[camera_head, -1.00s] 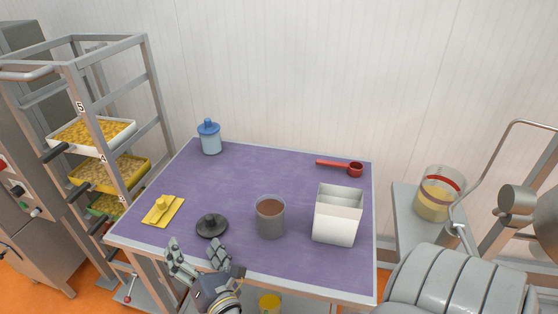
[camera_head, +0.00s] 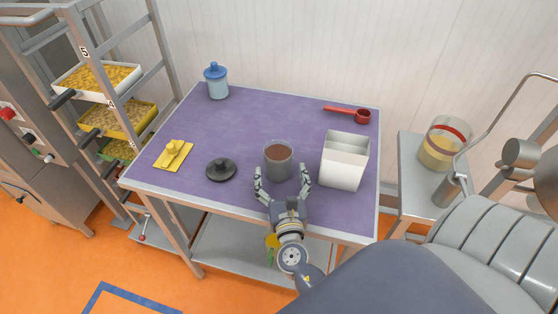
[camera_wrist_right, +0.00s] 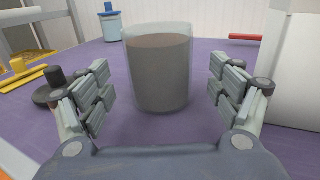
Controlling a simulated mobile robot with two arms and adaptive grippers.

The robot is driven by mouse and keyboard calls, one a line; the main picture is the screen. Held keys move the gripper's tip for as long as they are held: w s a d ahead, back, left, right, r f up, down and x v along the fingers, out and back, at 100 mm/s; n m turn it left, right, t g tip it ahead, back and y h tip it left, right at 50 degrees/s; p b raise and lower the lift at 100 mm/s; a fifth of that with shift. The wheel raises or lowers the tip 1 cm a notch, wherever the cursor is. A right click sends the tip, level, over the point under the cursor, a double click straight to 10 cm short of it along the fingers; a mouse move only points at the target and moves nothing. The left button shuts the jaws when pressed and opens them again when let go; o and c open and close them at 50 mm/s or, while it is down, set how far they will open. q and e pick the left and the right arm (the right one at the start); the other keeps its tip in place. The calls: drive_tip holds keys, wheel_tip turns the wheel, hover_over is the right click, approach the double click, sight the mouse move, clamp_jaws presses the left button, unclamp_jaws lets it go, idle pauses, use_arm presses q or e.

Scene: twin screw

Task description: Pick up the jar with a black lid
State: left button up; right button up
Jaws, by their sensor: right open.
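A clear jar with brown contents (camera_head: 278,160) stands upright and uncovered on the purple table (camera_head: 265,115). A round black lid with a knob (camera_head: 221,169) lies on the table to its left. My right gripper (camera_head: 282,178) is open at the near side of the jar, its fingers pointing at it. In the right wrist view the jar (camera_wrist_right: 161,70) is centred ahead, between and slightly beyond the open fingers (camera_wrist_right: 161,88). The lid also shows at the left of that view (camera_wrist_right: 50,92). My left gripper is not in view.
A white square container (camera_head: 344,162) stands close to the right of the jar. A red scoop (camera_head: 350,114) lies at the back right, a blue-lidded jar (camera_head: 216,82) stands at the back left. A yellow piece (camera_head: 174,155) lies left of the lid. A rack with trays stands left.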

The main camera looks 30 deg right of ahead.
sight(277, 152)
drive_tip(key=p+x, duration=0.1)
drive_tip(key=x, duration=0.3)
drive_tip(key=shift+w+d+r, duration=0.1)
drive_tip(key=shift+w, duration=0.1)
drive_tip(key=shift+w+d, duration=0.25)
drive_tip(key=shift+w, duration=0.2)
drive_tip(key=c, duration=1.3)
